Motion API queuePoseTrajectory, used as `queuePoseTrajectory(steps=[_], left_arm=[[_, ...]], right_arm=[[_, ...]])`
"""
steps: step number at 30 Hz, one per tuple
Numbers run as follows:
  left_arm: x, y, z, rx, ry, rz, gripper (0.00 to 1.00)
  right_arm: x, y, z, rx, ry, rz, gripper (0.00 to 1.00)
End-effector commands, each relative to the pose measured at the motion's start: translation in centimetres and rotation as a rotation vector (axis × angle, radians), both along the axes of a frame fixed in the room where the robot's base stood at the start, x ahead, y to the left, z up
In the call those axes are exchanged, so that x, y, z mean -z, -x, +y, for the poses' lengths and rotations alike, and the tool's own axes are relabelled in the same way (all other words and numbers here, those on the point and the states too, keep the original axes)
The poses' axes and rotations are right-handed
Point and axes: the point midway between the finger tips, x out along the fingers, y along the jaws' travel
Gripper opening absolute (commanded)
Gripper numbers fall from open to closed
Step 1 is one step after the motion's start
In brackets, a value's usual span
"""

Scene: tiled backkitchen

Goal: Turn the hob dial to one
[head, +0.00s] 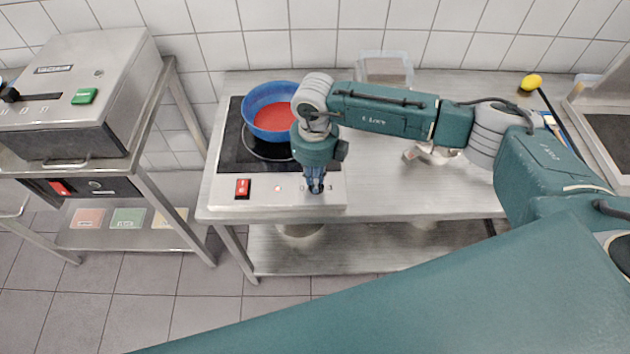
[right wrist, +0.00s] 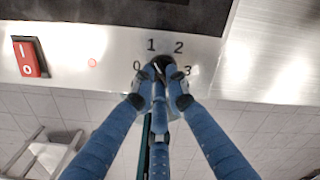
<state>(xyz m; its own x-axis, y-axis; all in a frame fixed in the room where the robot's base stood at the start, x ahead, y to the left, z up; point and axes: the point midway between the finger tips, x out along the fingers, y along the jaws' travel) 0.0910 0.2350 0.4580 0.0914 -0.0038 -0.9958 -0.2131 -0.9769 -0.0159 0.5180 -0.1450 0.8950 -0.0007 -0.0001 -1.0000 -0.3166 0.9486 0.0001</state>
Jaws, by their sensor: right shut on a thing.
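The hob (head: 236,150) has a black glass top and a steel front panel, on the steel table. In the right wrist view the black hob dial (right wrist: 160,64) sits on the panel among the printed marks 0, 1, 2 and 3. My right gripper (head: 316,188) is over the panel's right part. In the right wrist view its blue fingers (right wrist: 160,82) are closed around the dial from both sides. The fingers cover most of the dial, so I cannot tell where it points. My left gripper is not in view.
A blue bowl with red contents (head: 270,112) stands on the hob's glass. A red rocker switch (head: 242,188) and a small lit red lamp (right wrist: 92,63) are left of the dial. A clear container (head: 384,68) and a yellow item (head: 531,82) stand at the table's back.

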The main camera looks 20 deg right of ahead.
Motion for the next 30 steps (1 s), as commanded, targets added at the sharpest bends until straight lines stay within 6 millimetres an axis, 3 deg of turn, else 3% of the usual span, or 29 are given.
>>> queuePoseTrajectory(steps=[21, 22, 24, 30], left_arm=[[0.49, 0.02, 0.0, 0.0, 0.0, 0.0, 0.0], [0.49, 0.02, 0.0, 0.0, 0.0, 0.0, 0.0], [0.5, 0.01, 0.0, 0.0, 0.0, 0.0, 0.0], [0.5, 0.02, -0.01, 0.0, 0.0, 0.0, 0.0]], right_arm=[[-0.15, -0.17, -0.02, 0.08, 0.0, -0.003, 0.0], [-0.15, -0.17, -0.02, 0.08, 0.0, -0.003, 0.15], [-0.14, -0.17, -0.02, 0.08, 0.0, -0.003, 0.29], [-0.08, -0.11, -0.02, 0.079, -0.001, -0.002, 0.32]])
